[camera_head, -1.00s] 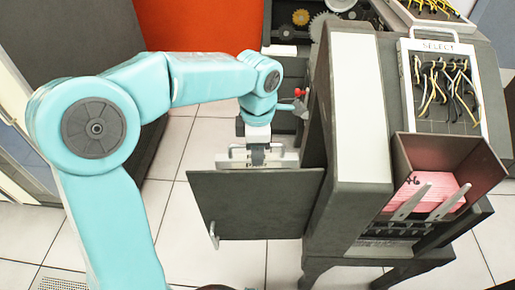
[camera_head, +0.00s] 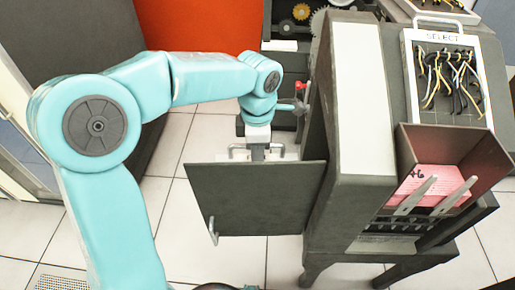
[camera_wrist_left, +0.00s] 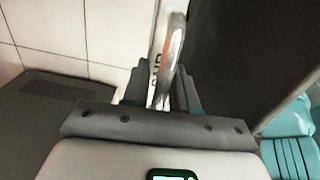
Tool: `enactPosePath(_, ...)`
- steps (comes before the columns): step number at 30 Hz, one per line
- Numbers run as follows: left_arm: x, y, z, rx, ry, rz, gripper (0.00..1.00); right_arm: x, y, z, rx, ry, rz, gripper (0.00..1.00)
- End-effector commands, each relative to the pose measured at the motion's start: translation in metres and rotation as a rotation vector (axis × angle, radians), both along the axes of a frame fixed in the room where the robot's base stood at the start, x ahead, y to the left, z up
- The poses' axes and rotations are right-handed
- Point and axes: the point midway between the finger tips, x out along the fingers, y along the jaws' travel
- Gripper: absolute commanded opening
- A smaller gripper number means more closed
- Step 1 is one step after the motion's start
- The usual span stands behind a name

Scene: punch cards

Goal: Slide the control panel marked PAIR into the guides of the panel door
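The panel door (camera_head: 257,198) is a dark grey plate standing open from the left side of the grey machine. The white control panel (camera_head: 224,156) is behind the door's top edge. Only a thin strip and its metal handle (camera_head: 237,149) show in the head view. My left gripper (camera_head: 257,153) is above that edge, shut on the handle. In the left wrist view the handle (camera_wrist_left: 170,52) runs between the two dark fingers (camera_wrist_left: 162,90), beside a white panel strip with partly hidden black letters. The guides are hidden. My right gripper is not in view.
The grey machine (camera_head: 345,140) stands right of the door. A SELECT panel (camera_head: 445,80) with yellow and black wires and a bin of pink cards (camera_head: 432,185) are on it. A red-tipped lever (camera_head: 300,88) is near my left wrist. Tiled floor lies left.

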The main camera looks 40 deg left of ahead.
Motion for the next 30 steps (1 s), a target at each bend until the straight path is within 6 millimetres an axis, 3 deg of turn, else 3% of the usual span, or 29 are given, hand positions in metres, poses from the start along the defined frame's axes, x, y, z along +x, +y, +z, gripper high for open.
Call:
enactPosePath(1, 0.0, 0.0, 0.002, 0.0, -0.004, 0.0, 0.45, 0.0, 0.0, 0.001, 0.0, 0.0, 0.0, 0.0)
enactPosePath(2, 0.0, 0.0, 0.002, 0.0, -0.003, 0.0, 0.55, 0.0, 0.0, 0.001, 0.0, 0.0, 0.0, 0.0)
enactPosePath(10, -0.001, 0.0, -0.002, 0.0, 0.005, -0.001, 0.55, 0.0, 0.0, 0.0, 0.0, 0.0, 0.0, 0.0)
enactPosePath(14, 0.0, 0.0, 0.008, 0.0, 0.001, -0.001, 0.55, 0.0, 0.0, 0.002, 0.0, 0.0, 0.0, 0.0)
enactPosePath(30, 0.002, 0.001, 0.138, 0.0, -0.004, -0.001, 0.55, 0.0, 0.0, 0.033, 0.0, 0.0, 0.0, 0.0)
